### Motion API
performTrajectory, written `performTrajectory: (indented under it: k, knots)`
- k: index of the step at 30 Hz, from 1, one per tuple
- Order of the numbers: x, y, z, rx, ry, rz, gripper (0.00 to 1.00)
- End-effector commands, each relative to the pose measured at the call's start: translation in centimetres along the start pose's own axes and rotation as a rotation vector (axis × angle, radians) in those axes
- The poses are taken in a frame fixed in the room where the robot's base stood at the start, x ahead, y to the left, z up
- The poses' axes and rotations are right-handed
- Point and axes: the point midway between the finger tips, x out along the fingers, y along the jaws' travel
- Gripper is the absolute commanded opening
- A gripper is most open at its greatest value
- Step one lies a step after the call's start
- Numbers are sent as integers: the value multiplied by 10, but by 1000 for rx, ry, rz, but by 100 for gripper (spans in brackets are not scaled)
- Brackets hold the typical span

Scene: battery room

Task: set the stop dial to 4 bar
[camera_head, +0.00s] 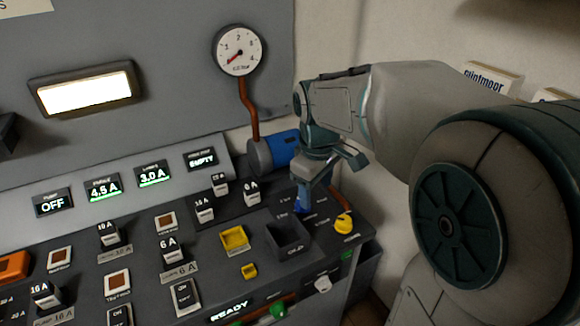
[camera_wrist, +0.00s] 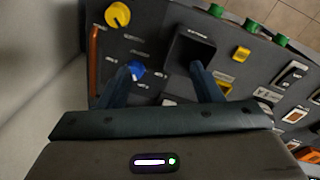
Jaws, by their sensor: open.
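A small blue dial (camera_head: 301,206) sits on the sloped panel below my gripper (camera_head: 313,188), with small bar labels around it. I take it to be the stop dial, but its setting is too small to read. In the wrist view the blue dial (camera_wrist: 137,70) shows at the left fingertip, not centred between the fingers. My gripper (camera_wrist: 161,70) is open and empty, its fingers spread above the panel. Whether a finger touches the dial I cannot tell. A round gauge (camera_head: 239,51) marked to 4 has a red needle pointing low left.
A yellow knob (camera_head: 344,223) is right of the blue dial. A dark open box (camera_head: 287,240) and a yellow tray (camera_head: 235,238) lie left of it. Several switches fill the panel at left. A wall bounds the right.

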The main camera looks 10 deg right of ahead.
Motion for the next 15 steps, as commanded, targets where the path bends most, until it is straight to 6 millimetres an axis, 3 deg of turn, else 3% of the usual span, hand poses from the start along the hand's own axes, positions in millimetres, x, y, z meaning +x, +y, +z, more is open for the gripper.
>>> performTrajectory:
  k: [6, 15]
  knots:
    - [18, 51, -58, -376, -34, -72, 59]
    - [41, 89, -96, -685, -19, -144, 59]
